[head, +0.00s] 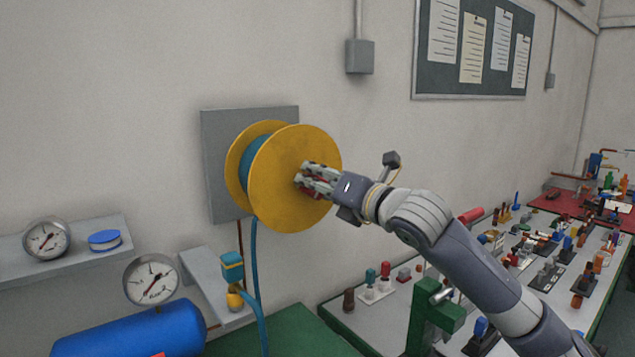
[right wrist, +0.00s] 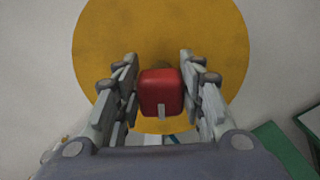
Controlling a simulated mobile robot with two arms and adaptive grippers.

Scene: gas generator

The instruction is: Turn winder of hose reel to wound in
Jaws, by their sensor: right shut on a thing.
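The hose reel is mounted on a grey wall plate (head: 222,190). It has two yellow discs (head: 275,205) with blue hose (head: 253,160) wound between them, and a length of hose hangs down below. My right gripper (head: 302,173) is at the front disc, right of its middle. In the right wrist view the red winder knob (right wrist: 160,92) sits between the two fingers, in front of the yellow disc (right wrist: 105,45). The gripper is shut on this knob. In the head view the fingers mostly hide the knob. My left gripper is not in view.
A shelf with a gauge (head: 46,238) and a blue-and-white roll (head: 104,240) is at left. Below are a blue tank (head: 130,335) with its gauge (head: 151,280) and a green surface (head: 280,335). A crowded workbench (head: 400,300) lies at right.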

